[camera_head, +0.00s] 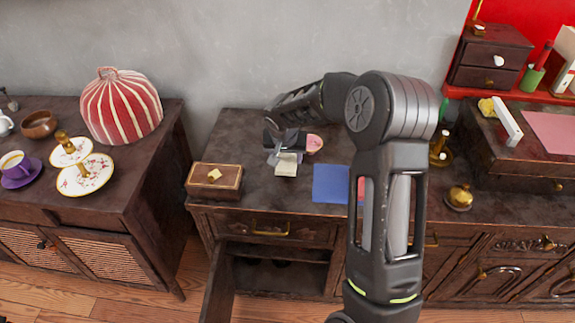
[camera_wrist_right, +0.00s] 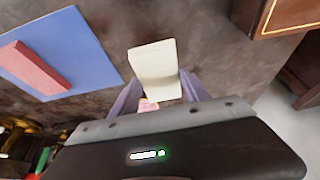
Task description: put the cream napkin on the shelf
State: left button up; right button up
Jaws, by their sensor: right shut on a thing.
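The cream napkin (camera_head: 286,168) is a small pale folded piece, held over the dark cabinet top near its middle. In the right wrist view the napkin (camera_wrist_right: 155,72) sticks out between the two fingers. My right gripper (camera_head: 283,152) is shut on it; whether the napkin touches the cabinet top I cannot tell. Below the drawer, the cabinet has an open compartment (camera_head: 280,278) with its door swung out; a red shelf (camera_head: 550,96) is at the upper right. Which one is the task's shelf I cannot tell. My left gripper is not in view.
A brown box (camera_head: 215,180) stands left of the napkin, and a blue cloth (camera_head: 331,184) lies to the right. A brass pot (camera_head: 459,197) stands further right. A striped tea cosy (camera_head: 120,105) is on the left cabinet.

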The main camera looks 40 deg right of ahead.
aim_at(286, 163)
jog(key=shift+f, duration=1.85)
jog(key=shift+f+b, duration=0.25)
jog(key=shift+b, duration=0.05)
jog(key=o, duration=1.3)
jog(key=shift+r, duration=0.1)
jog(key=shift+o, duration=0.2)
jog(key=shift+r, duration=0.1)
jog(key=shift+r+p, duration=0.2)
jog(key=shift+p, duration=0.3)
jog(key=v, duration=1.1)
jog(key=shift+r+b, duration=0.35)
